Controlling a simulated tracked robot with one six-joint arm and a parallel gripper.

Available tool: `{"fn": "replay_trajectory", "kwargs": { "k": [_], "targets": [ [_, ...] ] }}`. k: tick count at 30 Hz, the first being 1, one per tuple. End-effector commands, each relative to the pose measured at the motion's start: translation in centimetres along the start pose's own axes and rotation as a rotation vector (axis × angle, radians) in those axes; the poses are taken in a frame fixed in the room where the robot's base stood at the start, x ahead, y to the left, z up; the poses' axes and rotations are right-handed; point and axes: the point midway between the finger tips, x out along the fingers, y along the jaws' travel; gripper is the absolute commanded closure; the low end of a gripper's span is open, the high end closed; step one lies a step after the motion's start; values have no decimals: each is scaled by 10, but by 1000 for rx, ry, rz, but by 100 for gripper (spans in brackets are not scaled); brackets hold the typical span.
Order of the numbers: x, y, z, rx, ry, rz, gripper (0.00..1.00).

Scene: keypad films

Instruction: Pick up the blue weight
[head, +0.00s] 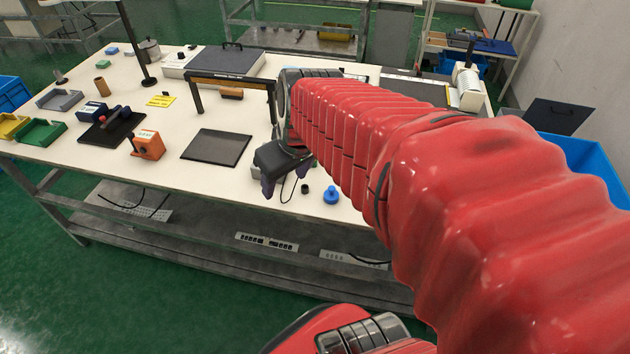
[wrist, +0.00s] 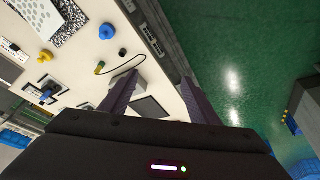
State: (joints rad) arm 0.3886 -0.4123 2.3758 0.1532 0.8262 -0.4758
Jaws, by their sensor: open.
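The blue weight (head: 331,196) is a small knob-topped piece standing upright near the table's front edge in the head view. My gripper (head: 282,185) hangs to its left, pointing down over the front edge area, apart from the weight. In the wrist view my gripper (wrist: 156,84) has its two dark purple fingers spread, with no object held between them. My red arm hides part of the table behind the weight.
A small black piece (head: 306,188) stands just left of the weight, with a thin cable near it. A dark flat plate (head: 216,147) and an orange box (head: 147,145) lie farther left. A black-and-wood frame (head: 230,80) stands behind. The front edge is close.

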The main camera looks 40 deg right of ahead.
Motion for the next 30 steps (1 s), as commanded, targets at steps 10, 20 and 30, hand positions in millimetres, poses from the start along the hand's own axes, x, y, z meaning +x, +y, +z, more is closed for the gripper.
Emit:
{"fn": "replay_trajectory", "kwargs": {
  "k": [10,20,30],
  "targets": [
    [50,103,8,28,-59,-9,44],
    [78,165,29,38,-74,-18,44],
    [79,167,30,36,-74,-18,44]
  ]
}}
